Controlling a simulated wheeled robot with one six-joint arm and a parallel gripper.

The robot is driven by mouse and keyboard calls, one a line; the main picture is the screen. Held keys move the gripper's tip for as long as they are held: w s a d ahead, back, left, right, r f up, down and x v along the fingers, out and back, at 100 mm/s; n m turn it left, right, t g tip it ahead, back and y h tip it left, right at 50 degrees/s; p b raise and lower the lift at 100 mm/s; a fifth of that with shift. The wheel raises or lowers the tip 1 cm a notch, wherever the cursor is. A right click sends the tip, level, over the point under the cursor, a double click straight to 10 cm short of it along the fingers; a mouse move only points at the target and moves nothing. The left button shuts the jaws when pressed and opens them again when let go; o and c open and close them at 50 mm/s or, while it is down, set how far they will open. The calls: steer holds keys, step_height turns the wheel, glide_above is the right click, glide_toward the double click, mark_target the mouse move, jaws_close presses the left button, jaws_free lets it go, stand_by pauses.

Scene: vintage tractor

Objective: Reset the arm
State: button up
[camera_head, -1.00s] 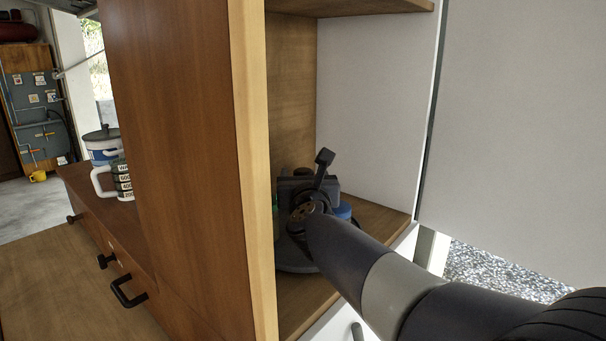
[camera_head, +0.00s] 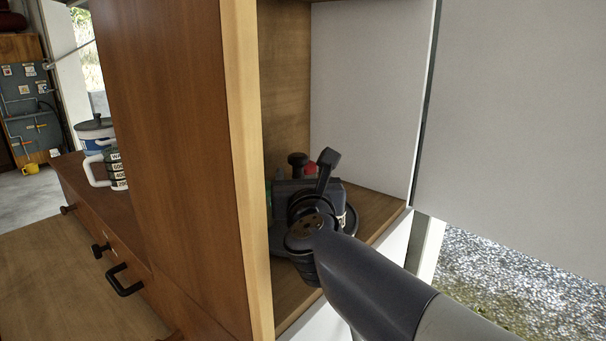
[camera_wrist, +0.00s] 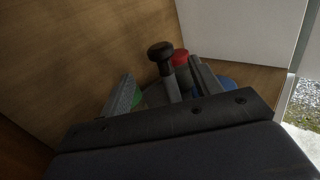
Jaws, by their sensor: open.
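My arm reaches into an open cupboard compartment from the lower right of the head view. My gripper (camera_head: 298,190) is inside it, low over the bottom shelf (camera_head: 362,208), partly hidden behind my own wrist. In the wrist view my gripper (camera_wrist: 162,70) has its two fingers spread apart. A dark knob on a grey stem (camera_wrist: 161,54) stands in the gap between them as seen from the wrist, with no finger clearly touching it. The knob also shows beyond my gripper in the head view (camera_head: 297,159).
Red (camera_wrist: 181,58), green (camera_wrist: 137,98) and blue (camera_wrist: 228,84) items stand close around the fingers. A wooden side panel (camera_head: 185,150) is left of my arm and a white panel (camera_head: 515,120) right. Mugs (camera_head: 116,172) stand on a drawer unit at left.

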mark_target(298, 154)
steer(key=w, duration=0.3)
steer(key=w+a+p, duration=0.1)
steer(key=w, duration=0.6)
steer(key=shift+w+a+p, duration=0.15)
steer(key=shift+w+p, duration=0.15)
steer(key=shift+w, duration=0.1)
steer(key=shift+s, duration=0.1)
steer(key=s+d+b, duration=0.1)
steer(key=s+b, duration=0.1)
steer(key=s, duration=0.8)
steer(key=w, duration=0.3)
steer(key=w+p, duration=0.1)
steer(key=w, duration=0.3)
steer(key=w+a+p, duration=0.1)
steer(key=w, duration=0.2)
steer(key=shift+w, duration=0.2)
steer(key=p, duration=0.1)
steer(key=h+p, duration=0.1)
steer(key=p, duration=0.1)
steer(key=shift+s+r+m, duration=0.2)
steer(key=shift+r+m, duration=0.05)
steer(key=shift+m, duration=0.05)
steer(key=m+h+p, duration=0.1)
steer(key=p, duration=0.3)
steer(key=shift+h, duration=0.3)
